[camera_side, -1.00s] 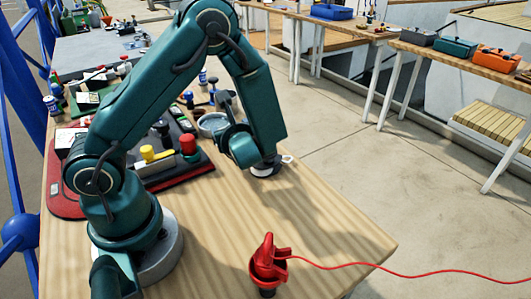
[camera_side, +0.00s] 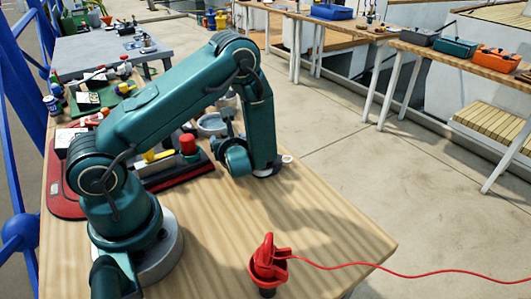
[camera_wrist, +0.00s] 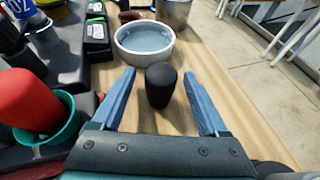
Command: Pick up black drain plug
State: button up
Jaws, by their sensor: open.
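The black drain plug (camera_wrist: 160,86) looks like a dark, rounded upright piece standing on the wooden table in the wrist view. My gripper (camera_wrist: 159,74) is open, with one blue finger to the left of the plug and one to its right. Bare wood shows between the plug and each finger, so neither appears to touch it. In the side view my arm's end is low over the table near its far right edge. The fingers and most of the plug are hidden there behind the arm.
A grey bowl of water (camera_wrist: 144,42) stands just beyond the plug, with a metal cup (camera_wrist: 174,12) behind it. A red knob in a teal cup (camera_wrist: 28,102) is at left. A red clamp-like item with a cord (camera_side: 268,262) is at the front. The table's middle is clear.

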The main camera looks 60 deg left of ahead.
grip_shut()
jog(key=shift+r, duration=0.1)
